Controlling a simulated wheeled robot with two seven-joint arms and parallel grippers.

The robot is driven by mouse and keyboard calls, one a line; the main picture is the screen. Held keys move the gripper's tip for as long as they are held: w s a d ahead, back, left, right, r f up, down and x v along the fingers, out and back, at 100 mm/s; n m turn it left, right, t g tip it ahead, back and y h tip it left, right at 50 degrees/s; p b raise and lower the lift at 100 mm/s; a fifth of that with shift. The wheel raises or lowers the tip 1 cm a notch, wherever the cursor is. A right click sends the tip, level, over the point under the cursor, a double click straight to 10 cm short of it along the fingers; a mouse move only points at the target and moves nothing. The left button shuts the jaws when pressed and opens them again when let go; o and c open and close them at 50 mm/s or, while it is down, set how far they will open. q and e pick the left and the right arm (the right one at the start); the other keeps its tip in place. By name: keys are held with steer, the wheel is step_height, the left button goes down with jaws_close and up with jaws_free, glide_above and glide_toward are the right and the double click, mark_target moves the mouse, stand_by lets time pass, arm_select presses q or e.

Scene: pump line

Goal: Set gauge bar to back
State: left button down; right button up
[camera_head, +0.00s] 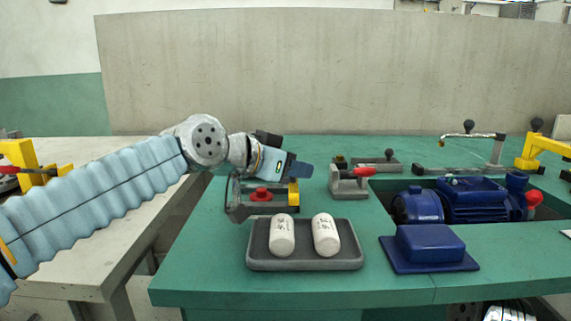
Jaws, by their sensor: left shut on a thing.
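My left gripper (299,170) comes in from the left over the green bench. It is shut on what seems to be the gauge bar, at a small fixture with a yellow block (293,193) and a red knob (262,194). The gripper covers the grip point, and I cannot make out the bar's full outline or which way it points. A grey curved frame (236,198) stands at the fixture's left side.
A dark tray (305,264) with two white capsules (282,235) (325,234) lies in front. A red-handled clamp (350,180), a blue pump (470,200) and a blue block (429,245) are to the right. A knobbed arm (470,135) stands behind the pump. The back bench is mostly clear.

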arm_select(q)
steer(key=shift+d, duration=0.2)
steer(key=c, duration=0.9)
jaws_free()
steer(key=shift+d, duration=0.1)
steer(key=shift+c, duration=0.2)
steer(key=v, duration=1.4)
steer(key=shift+f, duration=0.2)
